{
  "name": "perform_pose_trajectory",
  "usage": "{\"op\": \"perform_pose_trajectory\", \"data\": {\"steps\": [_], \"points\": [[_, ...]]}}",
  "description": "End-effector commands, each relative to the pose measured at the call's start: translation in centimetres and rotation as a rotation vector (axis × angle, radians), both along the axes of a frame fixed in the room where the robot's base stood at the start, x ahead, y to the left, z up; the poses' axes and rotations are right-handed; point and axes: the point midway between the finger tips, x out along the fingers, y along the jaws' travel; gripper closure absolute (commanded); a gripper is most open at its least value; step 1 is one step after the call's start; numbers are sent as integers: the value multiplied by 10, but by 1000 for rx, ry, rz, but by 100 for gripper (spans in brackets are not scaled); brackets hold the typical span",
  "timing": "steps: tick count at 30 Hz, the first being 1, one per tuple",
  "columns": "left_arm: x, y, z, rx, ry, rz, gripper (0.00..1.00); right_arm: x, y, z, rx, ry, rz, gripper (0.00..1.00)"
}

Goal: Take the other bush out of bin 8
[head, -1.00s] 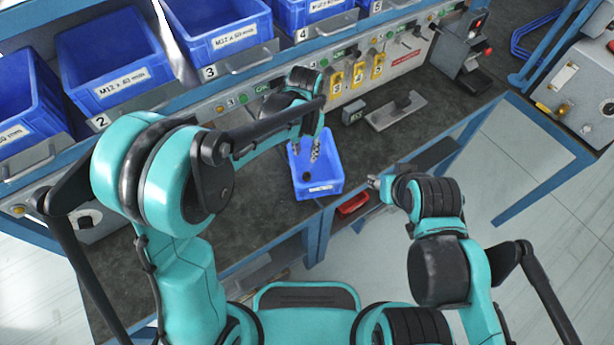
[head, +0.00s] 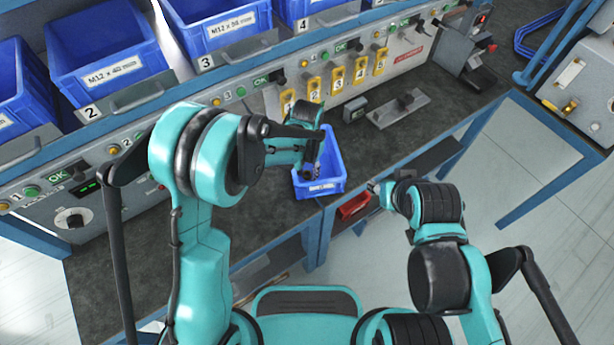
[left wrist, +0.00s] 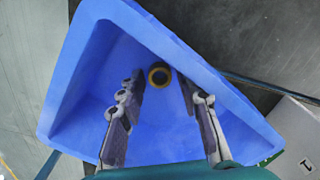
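The small blue bin (head: 333,176) stands at the front edge of the bench; its label is too small to read. In the left wrist view the bin (left wrist: 80,95) fills most of the picture. A single bush (left wrist: 159,76), a dark ring with a yellowish rim, is inside it by the far wall. My left gripper (head: 312,166) reaches down into the bin. In the left wrist view its fingers (left wrist: 160,88) are open, one on each side of the bush, with gaps showing. My right gripper (head: 374,188) is right of the bin, too small to read.
A red tray (head: 353,206) sits just below the bench edge, right of the bin. Yellow numbered tags (head: 337,79) hang along the back panel. A grey plate fixture (head: 399,109) lies behind right. Large blue bins (head: 105,55) line the back shelf.

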Motion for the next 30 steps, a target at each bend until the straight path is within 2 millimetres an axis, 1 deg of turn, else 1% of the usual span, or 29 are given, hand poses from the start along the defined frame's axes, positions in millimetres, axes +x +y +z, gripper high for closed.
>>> {"op": "perform_pose_trajectory", "data": {"steps": [6,7,8,9,10,11,19,23,26,29,30], "points": [[0,0,0,0,0,0,66,0,0,0,0,0,0,60],[0,0,0,0,0,0,72,0,0,0,0,0,0,60],[0,0,0,0,0,0,79,0,0,0,0,0,0,60],[0,0,0,0,0,0,90,0,0,0,0,0,0,60],[0,0,0,0,0,0,98,0,0,0,0,0,0,60],[0,0,0,0,0,0,100,0,0,0,0,0,0,60],[0,0,0,0,0,0,100,0,0,0,0,0,0,60],[0,0,4,0,0,0,100,0,0,3,0,0,0,60],[0,0,13,0,0,0,100,0,0,7,0,0,0,60],[0,0,27,0,0,0,100,0,0,15,0,0,0,60],[0,0,35,0,0,0,100,0,0,18,0,0,0,60]]}}
